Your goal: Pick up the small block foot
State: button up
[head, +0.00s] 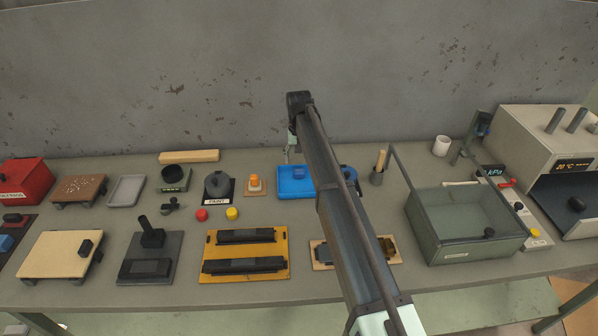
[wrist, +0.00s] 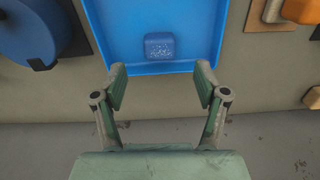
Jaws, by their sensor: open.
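A small rounded blue block (wrist: 160,46) with a speckled face sits in a shallow blue tray (wrist: 100,38) in the wrist view. In the head view the block (head: 298,172) shows inside the tray (head: 284,190), left of my arm. I cannot tell for sure that this block is the small block foot. My gripper (wrist: 161,78) is open and empty. Its two green fingers are spread wider than the block, near the tray's edge and apart from the block. In the head view my gripper (head: 292,148) is partly hidden behind the arm, above the back of the bench.
An orange-topped item (head: 254,184) stands left of the tray. A blue round thing (head: 349,173) is to its right, partly behind my arm. The grey wall (head: 200,80) rises behind the bench.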

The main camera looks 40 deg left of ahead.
aim_at(299, 171)
jog(key=shift+f+p, duration=1.35)
jog(key=shift+f, duration=1.55)
jog(key=c, duration=1.1)
